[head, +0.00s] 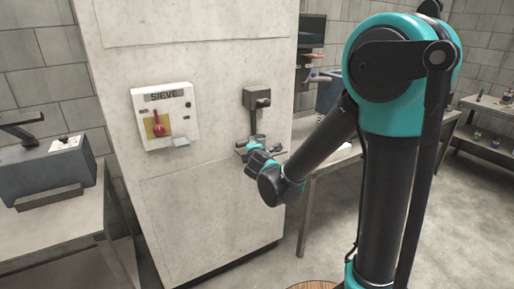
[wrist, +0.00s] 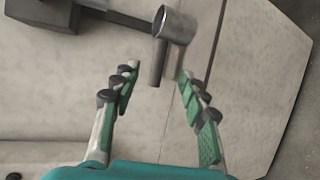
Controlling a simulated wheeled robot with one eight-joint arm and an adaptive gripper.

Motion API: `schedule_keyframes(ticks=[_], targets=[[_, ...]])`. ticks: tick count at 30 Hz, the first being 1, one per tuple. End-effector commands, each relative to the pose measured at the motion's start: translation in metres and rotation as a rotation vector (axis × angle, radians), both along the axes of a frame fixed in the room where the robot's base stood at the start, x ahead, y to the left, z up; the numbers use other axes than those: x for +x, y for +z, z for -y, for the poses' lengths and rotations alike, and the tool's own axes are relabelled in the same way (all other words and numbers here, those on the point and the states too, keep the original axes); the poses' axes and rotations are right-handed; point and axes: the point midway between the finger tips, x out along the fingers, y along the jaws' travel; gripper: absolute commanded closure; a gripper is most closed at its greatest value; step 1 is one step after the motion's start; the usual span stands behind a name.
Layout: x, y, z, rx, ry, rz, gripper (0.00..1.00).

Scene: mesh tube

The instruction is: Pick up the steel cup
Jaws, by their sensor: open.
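The steel cup (wrist: 176,25) is at the top of the wrist view, a grey metal cylinder with its open rim tilted toward the camera. A dark arm from a wall box reaches its left side. A grey rod-like part (wrist: 155,63) hangs just below it; I cannot tell if it is a handle. My gripper (wrist: 159,71) is open and empty, its fingers spread on either side below the cup, with the rod-like part between the fingertips in the picture. In the head view my gripper (head: 250,147) is near the pillar, below the wall box; the cup cannot be made out surely there.
The dark wall box (head: 257,97) sits on a large pale pillar (head: 205,200). A white panel marked SIEVE (head: 164,117) with a red lever is to its left. Workbenches (head: 60,235) stand at left and right. Open floor (head: 468,215) shows at right.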

Motion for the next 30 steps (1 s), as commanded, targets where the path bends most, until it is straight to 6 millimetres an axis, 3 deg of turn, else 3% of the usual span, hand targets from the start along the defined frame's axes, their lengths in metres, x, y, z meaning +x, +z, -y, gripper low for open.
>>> schedule_keyframes(ticks=[7,16,25,30], targets=[[0.036,-0.011,-0.006,0.002,-0.002,0.000,0.56],[0.053,-0.016,-0.008,0.001,-0.002,-0.001,0.56],[0.091,-0.027,-0.012,0.001,-0.002,-0.001,0.56],[0.096,-0.029,-0.014,0.001,-0.001,0.000,0.56]])
